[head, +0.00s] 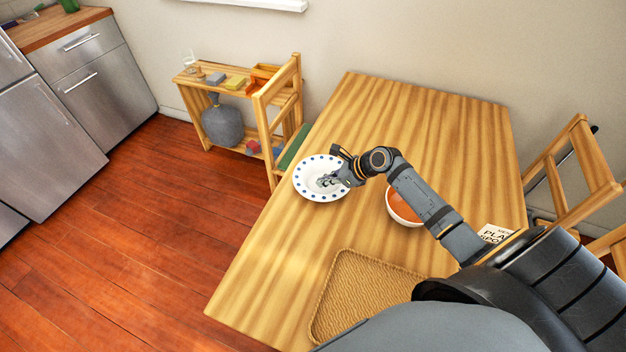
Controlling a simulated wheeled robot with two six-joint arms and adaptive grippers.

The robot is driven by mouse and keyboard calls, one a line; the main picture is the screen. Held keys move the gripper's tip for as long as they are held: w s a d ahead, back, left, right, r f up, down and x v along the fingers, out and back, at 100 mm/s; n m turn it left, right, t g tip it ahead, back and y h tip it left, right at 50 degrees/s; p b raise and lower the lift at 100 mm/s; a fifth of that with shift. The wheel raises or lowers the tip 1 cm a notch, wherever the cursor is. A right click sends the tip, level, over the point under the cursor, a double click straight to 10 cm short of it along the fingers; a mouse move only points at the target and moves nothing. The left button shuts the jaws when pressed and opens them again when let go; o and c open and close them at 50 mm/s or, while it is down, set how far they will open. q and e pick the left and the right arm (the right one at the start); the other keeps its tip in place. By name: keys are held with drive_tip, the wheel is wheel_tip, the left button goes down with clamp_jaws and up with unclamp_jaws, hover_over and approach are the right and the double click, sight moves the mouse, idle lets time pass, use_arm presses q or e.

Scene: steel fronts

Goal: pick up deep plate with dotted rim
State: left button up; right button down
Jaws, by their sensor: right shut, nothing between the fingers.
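The deep plate with the dotted rim (309,189) is white with blue dots around its edge. It sits near the left edge of the wooden table, in the head view. My right gripper (328,181) is over the right part of the plate, with its fingertips above the plate's hollow. It is shut with nothing held. The gripper and wrist hide part of the plate's right rim. I cannot tell whether the fingers touch the plate. My left gripper is out of view.
An orange bowl with a white outside (405,208) stands right of the plate, partly behind my right arm. A woven mat (365,292) lies at the near side of the table (440,115). A printed card (492,236) lies at right. The table's far part is clear.

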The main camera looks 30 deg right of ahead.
sight(294, 173)
drive_tip(key=shift+w+a, duration=1.35)
drive_tip(key=shift+w, duration=0.1)
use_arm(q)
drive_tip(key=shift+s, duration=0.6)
use_arm(e)
drive_tip(key=shift+w+a+r+p, duration=0.2)
drive_tip(key=shift+w+r+p, duration=0.05)
drive_tip(key=shift+p, duration=0.2)
drive_tip(key=w+a+p, duration=0.2)
drive_tip(key=shift+w+a+r+p, duration=0.2)
drive_tip(key=shift+w+r+p, duration=0.1)
drive_tip(key=shift+w, duration=0.05)
drive_tip(key=w+a, duration=0.1)
drive_tip(key=w, duration=0.1)
drive_tip(key=w+a+f+p, duration=0.1)
drive_tip(key=a, duration=0.1)
drive_tip(key=shift+w+a, duration=0.25)
drive_tip(key=shift+w, duration=0.15)
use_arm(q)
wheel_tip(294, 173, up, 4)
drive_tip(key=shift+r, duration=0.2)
